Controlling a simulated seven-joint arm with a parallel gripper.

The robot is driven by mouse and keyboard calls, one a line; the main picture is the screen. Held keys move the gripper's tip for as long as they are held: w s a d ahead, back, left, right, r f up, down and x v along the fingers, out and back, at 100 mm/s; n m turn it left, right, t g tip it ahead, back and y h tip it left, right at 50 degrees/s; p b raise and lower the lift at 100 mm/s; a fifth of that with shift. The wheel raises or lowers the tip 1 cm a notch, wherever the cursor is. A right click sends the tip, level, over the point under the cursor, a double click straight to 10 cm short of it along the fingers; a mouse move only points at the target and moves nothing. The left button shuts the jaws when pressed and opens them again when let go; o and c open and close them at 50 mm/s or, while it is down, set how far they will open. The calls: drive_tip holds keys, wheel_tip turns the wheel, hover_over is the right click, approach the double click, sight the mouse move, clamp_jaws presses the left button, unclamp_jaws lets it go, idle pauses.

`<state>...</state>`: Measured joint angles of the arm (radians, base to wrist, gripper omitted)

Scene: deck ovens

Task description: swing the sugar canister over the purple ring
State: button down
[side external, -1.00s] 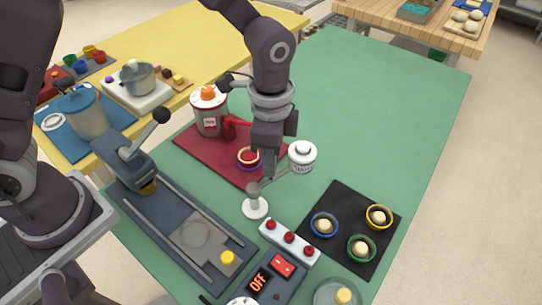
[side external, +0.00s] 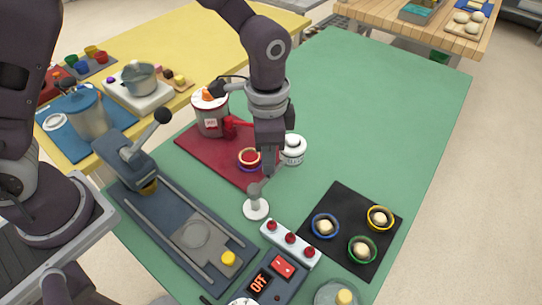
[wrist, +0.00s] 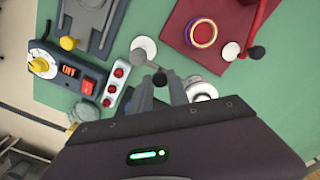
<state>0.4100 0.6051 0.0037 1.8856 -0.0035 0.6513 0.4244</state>
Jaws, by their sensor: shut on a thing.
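The white sugar canister (side external: 292,149) hangs at the end of a grey swing arm on a post with a round white base (side external: 256,208). It also shows partly behind my gripper in the wrist view (wrist: 201,90). The purple ring (side external: 249,160) lies on the red mat, around a cream-rimmed round thing with a red middle; the ring is clear in the wrist view (wrist: 201,33). The canister is right of the ring in the side view, not over it. My gripper (side external: 268,168) is shut on the swing arm's dark knob (wrist: 160,78), between post and canister.
A red-and-white dispenser (side external: 211,112) stands on the red mat (side external: 197,146). A black mat (side external: 338,199) with blue, yellow and green rings holding pale balls lies at right. A row of red buttons (side external: 290,243) and a lever press (side external: 136,160) are near. The green table beyond is clear.

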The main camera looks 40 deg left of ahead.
drive_tip(key=shift+s+a+n, duration=0.2)
drive_tip(key=shift+a+n, duration=0.35)
drive_tip(key=shift+n, duration=1.05)
drive_tip(key=shift+s+a+n, duration=0.25)
drive_tip(key=shift+a+n, duration=0.3)
drive_tip(key=shift+n, duration=1.05)
drive_tip(key=shift+s+a+n, duration=0.2)
drive_tip(key=shift+a+n, duration=0.35)
drive_tip(key=shift+n, duration=1.05)
drive_tip(key=c, duration=1.3)
unclamp_jaws()
drive_tip(key=shift+o, duration=0.2)
wheel_tip(320, 180, up, 7)
drive_tip(key=shift+r, duration=0.1)
